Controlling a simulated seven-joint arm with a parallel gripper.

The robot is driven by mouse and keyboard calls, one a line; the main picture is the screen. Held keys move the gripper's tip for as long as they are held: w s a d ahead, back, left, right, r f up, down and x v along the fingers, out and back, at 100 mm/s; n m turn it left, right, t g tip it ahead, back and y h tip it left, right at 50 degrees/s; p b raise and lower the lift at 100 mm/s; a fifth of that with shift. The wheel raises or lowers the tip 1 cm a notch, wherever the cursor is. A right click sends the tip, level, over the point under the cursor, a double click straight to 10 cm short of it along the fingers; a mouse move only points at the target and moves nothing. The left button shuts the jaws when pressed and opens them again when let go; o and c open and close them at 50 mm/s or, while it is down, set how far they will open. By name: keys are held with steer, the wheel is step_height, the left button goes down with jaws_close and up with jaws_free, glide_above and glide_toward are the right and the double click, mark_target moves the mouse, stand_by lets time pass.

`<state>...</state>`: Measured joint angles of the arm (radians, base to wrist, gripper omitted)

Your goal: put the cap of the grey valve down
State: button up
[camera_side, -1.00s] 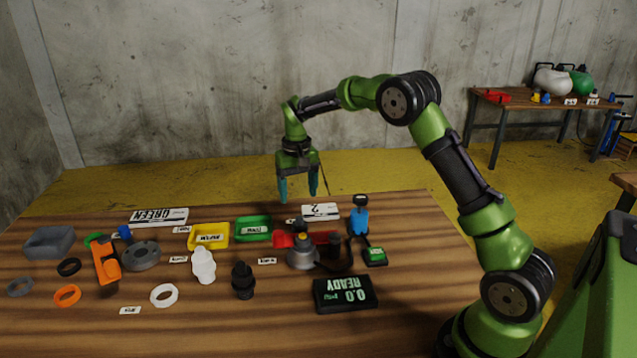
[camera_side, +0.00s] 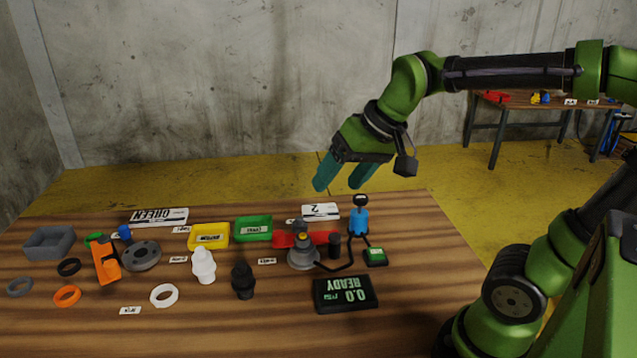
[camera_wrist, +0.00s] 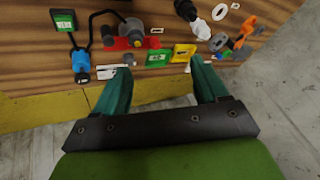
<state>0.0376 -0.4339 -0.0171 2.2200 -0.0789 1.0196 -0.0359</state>
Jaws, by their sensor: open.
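The grey valve (camera_side: 302,258) stands upright on the table, with a small yellowish tip on top; it also shows in the wrist view (camera_wrist: 131,27). A small grey piece (camera_wrist: 128,60) lies behind the red bar in the wrist view; it may be the cap, but I cannot tell for sure. My gripper (camera_side: 340,187) is open and empty, tilted, high above the table's far edge and well apart from the valve. Its fingers are spread in the wrist view (camera_wrist: 155,72).
A red bar (camera_side: 320,238), a black cylinder (camera_side: 335,246) and a blue pump (camera_side: 358,222) surround the valve. Green (camera_side: 252,237) and yellow (camera_side: 208,244) trays sit to its left. A READY display (camera_side: 344,306) lies in front. Free table is at the right front.

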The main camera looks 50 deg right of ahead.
steer(key=s+a+f+t, duration=0.1)
steer(key=s+a+f, duration=0.1)
steer(key=s, duration=0.4)
steer(key=shift+s+t, duration=0.15)
steer(key=shift+t, duration=0.15)
